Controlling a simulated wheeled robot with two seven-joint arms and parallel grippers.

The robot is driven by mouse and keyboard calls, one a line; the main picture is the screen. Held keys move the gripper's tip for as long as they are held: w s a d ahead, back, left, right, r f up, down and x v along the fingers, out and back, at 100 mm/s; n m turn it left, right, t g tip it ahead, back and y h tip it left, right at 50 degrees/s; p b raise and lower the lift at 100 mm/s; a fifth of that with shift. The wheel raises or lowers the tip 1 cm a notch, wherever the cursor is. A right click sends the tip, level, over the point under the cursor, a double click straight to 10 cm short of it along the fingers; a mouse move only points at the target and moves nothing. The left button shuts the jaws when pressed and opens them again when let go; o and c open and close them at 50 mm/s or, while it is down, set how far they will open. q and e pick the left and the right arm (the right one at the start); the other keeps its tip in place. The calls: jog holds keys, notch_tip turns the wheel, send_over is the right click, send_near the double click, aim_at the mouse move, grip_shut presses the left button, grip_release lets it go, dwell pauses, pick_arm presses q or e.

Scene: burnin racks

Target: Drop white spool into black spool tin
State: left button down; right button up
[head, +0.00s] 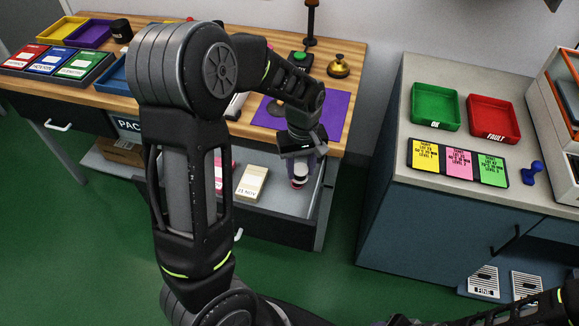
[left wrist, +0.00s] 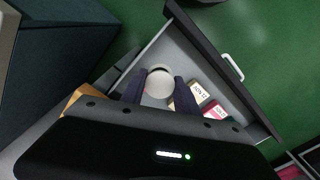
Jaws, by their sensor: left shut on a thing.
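My left gripper (head: 299,178) is over the open drawer (head: 292,196) under the wooden bench, shut on the white spool (head: 300,171). The left wrist view shows the spool's round white end (left wrist: 158,82) between the two dark fingers, with the drawer floor beyond it. A small black tin (head: 121,31) with pale lettering stands at the back left of the bench, far from the gripper. I cannot read its label or see inside it. My right gripper is outside both views.
Cream (head: 251,181) and pink (head: 223,175) labelled boxes lie in the drawer. On the bench are a purple mat (head: 334,112), a brass bell (head: 339,66), yellow (head: 61,31) and purple (head: 88,34) trays. Green (head: 435,106) and red (head: 493,119) trays stand on the right counter.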

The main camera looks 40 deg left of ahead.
pick_arm(q)
jog(key=w+d+f+m+b, duration=0.3)
jog(key=d+f+m, duration=0.6)
jog(key=f, duration=0.3)
jog(key=shift+d+m, duration=0.4)
jog(key=shift+d, duration=0.4)
jog(key=shift+w, duration=0.15)
